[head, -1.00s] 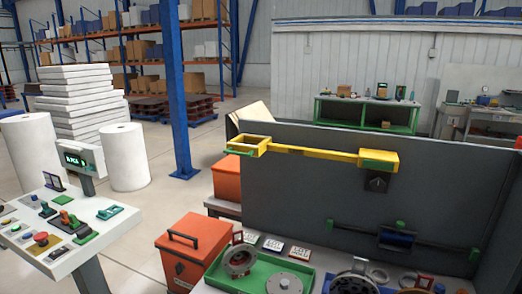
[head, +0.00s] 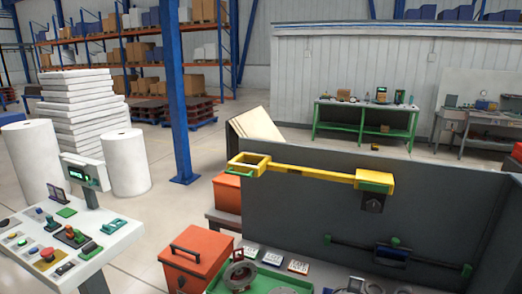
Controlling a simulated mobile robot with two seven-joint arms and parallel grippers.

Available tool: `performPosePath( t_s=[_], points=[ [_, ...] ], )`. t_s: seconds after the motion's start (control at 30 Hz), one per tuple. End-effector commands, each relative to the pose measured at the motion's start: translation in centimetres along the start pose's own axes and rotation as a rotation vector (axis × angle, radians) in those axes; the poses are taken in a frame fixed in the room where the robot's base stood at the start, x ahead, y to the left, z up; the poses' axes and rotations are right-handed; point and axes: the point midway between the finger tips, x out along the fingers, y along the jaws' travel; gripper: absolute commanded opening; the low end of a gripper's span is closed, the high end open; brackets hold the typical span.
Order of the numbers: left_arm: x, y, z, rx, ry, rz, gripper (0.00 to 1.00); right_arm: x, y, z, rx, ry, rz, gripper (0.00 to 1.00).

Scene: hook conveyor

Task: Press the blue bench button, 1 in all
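A white sloped control bench (head: 100,250) stands at the lower left in the head view. It carries several small buttons and switches. The controls are small, so I cannot tell whether the blue one is pressed. A small screen box (head: 84,173) rises at the back of the bench. Neither of my grippers is in view.
A grey upright panel (head: 300,215) stands at right with a yellow bar (head: 310,174) across it. An orange bin (head: 195,256) sits between bench and panel. White rolls (head: 126,162) and a blue post (head: 178,100) stand behind. Floor shows between bench and bin.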

Motion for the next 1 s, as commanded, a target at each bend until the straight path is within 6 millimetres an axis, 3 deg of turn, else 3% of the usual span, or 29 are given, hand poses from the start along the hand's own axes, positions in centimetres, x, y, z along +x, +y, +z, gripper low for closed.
performPosePath(
  t_s=[0.07, 0.5, 1.0],
  points=[
    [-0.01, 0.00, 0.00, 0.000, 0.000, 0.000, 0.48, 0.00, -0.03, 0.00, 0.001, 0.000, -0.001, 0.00],
    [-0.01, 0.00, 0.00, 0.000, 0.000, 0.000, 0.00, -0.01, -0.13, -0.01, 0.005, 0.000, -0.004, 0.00],
    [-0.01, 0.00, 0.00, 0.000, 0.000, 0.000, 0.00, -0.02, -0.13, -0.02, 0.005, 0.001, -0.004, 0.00]
  ],
)
